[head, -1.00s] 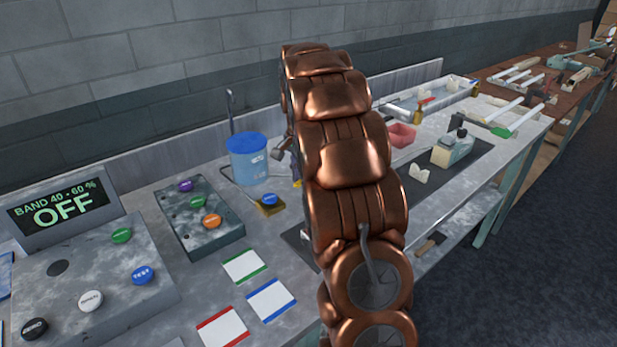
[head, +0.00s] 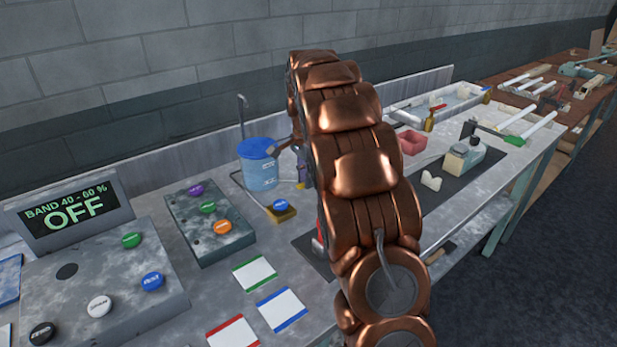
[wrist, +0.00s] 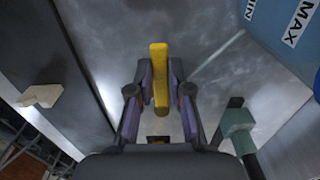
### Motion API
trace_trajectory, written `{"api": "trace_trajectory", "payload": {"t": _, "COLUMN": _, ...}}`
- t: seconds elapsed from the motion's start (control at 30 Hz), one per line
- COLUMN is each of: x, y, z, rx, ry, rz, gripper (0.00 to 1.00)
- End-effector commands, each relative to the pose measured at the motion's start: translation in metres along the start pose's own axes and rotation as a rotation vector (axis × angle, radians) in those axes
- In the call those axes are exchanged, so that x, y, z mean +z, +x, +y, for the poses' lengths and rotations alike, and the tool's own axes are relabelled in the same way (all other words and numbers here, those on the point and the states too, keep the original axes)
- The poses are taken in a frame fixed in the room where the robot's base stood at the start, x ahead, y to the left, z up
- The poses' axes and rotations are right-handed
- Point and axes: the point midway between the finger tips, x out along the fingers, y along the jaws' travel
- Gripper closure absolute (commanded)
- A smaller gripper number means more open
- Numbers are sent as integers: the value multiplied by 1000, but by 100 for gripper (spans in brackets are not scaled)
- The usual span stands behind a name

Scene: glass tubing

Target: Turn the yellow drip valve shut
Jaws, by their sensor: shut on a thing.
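The yellow drip valve (wrist: 159,75) shows in the wrist view as a long yellow handle. It lies lengthwise between the purple-padded fingers of my gripper (wrist: 158,92), which is shut on it. In the head view my copper-coloured arm hides most of the gripper and the valve. The arm's far end is beside the blue-lidded container (head: 258,166), on its right. The container's blue wall with MIN and MAX labels also shows at the upper right of the wrist view (wrist: 268,12).
A green-grey fitting (wrist: 238,125) stands close to the right of my gripper. A small brass block with a blue button (head: 281,210) sits in front of the container. A display (head: 68,212) reads "BAND 40-60 % OFF". A button panel (head: 210,225) lies left of the container.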

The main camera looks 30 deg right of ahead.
Motion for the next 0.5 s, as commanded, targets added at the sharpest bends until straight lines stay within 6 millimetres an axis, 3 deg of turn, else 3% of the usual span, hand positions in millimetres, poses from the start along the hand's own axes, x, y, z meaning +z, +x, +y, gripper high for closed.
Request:
{"api": "trace_trajectory", "payload": {"t": 0.13, "x": 0, "y": 0, "z": 0, "rx": 0, "ry": 1, "rz": -1, "gripper": 100}}
{"api": "trace_trajectory", "payload": {"t": 0.17, "x": 0, "y": 0, "z": 0, "rx": 0, "ry": 1, "rz": -1, "gripper": 80}}
{"api": "trace_trajectory", "payload": {"t": 0.2, "x": 0, "y": 0, "z": 0, "rx": 0, "ry": 0, "rz": -1, "gripper": 75}}
{"api": "trace_trajectory", "payload": {"t": 0.4, "x": 0, "y": 0, "z": 0, "rx": 0, "ry": 0, "rz": 0, "gripper": 56}}
{"api": "trace_trajectory", "payload": {"t": 0.5, "x": 0, "y": 0, "z": 0, "rx": 0, "ry": 0, "rz": 0, "gripper": 56}}
